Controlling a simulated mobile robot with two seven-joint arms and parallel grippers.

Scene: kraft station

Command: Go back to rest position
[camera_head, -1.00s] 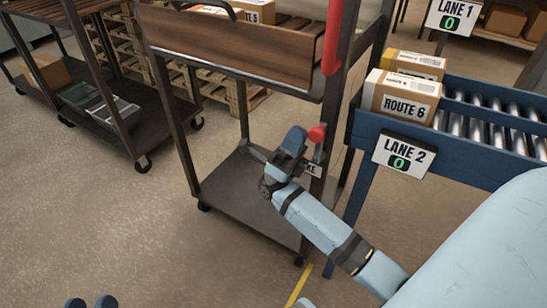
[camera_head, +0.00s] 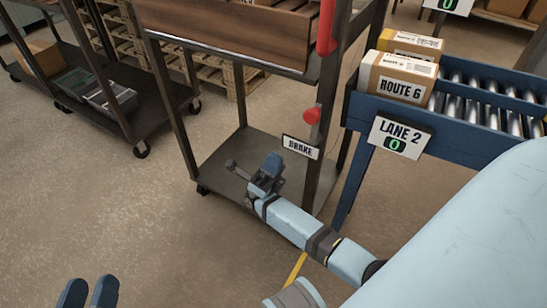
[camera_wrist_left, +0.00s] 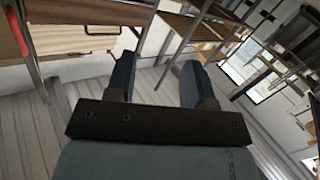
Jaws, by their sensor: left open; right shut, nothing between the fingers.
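My left gripper (camera_head: 88,292) shows at the bottom left of the head view, open and empty, over bare floor. Its two dark fingers also show spread apart in the left wrist view (camera_wrist_left: 158,82), with nothing between them. My right gripper (camera_head: 268,172) is shut and empty, in front of the metal cart's lower shelf. It is below and left of the BRAKE label (camera_head: 300,147) and the red knob (camera_head: 312,115) on the cart post, apart from both.
The cart (camera_head: 215,170) holds a wooden-sided box (camera_head: 225,35) on top. At right, a ROUTE 6 parcel (camera_head: 400,80) sits on the blue LANE 2 conveyor (camera_head: 455,140). Another cart (camera_head: 130,115) stands at left. The floor (camera_head: 110,220) between is clear.

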